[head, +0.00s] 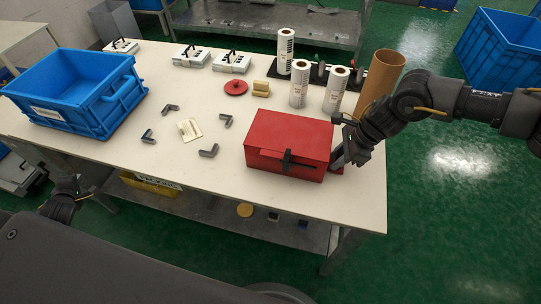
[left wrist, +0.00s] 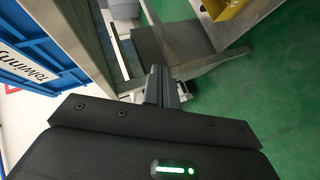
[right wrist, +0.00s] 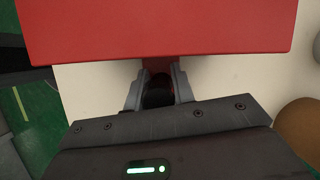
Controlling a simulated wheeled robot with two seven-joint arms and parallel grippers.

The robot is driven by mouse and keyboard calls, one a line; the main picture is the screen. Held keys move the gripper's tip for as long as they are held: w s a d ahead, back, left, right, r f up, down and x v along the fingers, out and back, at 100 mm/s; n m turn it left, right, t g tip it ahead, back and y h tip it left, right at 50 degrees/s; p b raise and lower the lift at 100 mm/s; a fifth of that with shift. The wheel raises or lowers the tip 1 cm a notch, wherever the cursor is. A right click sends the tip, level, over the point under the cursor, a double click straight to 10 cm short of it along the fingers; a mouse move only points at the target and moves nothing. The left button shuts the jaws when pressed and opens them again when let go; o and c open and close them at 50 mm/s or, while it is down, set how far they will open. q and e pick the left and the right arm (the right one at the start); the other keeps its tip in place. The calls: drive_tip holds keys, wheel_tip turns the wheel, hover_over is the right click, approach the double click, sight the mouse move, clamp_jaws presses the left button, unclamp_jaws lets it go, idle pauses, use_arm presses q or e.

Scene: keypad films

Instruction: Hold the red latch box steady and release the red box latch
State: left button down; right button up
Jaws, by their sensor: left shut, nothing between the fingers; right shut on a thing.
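The red latch box (head: 285,140) stands on the white table near its front right, lid down. Its black latch (head: 287,160) sits on the front face across the lid seam. My right gripper (head: 345,157) is at the box's right end, shut on a part there; in the right wrist view the fingers (right wrist: 158,88) close around a dark grip beside a red tab of the box (right wrist: 160,64). My left gripper (head: 84,194) is low beyond the table's front left edge, far from the box; its empty fingers (left wrist: 161,86) are shut in the left wrist view.
A blue crate (head: 75,90) stands at the table's left. A cream plate (head: 189,129) with grey corner pieces around it lies mid-table. White rolls (head: 300,82) and a brown tube (head: 381,84) stand behind the box. The table front left of the box is clear.

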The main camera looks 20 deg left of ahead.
use_arm(q)
drive_tip(key=w+a+r+n+t+y, duration=0.1)
drive_tip(key=w+r+n+t, duration=0.15)
drive_tip(key=r, duration=0.85)
drive_tip(key=w+a+r+n+t, duration=0.2)
drive_tip(key=r+t, duration=0.1)
drive_tip(key=r, duration=0.8)
drive_tip(key=w+d+r+m+t+h, duration=0.25)
drive_tip(key=d+r+h, duration=0.25)
drive_tip(key=d, duration=0.4)
drive_tip(key=w+d+r+m+t+h, duration=0.2)
drive_tip(key=w+d+r+m+h, duration=0.15)
drive_tip(key=d+r, duration=0.4)
drive_tip(key=s+d+m+g+h, duration=0.2)
drive_tip(key=d+m+h, duration=0.65)
drive_tip(key=d, duration=1.05)
drive_tip(key=s+d+f+m+g+h, duration=0.1)
drive_tip(key=s+d+f+g+h, duration=0.1)
drive_tip(key=d+f, duration=0.5)
drive_tip(key=s+d+f+m+g+h, duration=0.1)
drive_tip(key=d+f+m+g+h, duration=0.1)
drive_tip(key=d+f, duration=0.5)
drive_tip(key=d+g+h, duration=0.1)
drive_tip(key=d, duration=0.5)
drive_tip(key=shift+s+d+m, duration=0.3)
drive_tip(key=shift+s, duration=0.1)
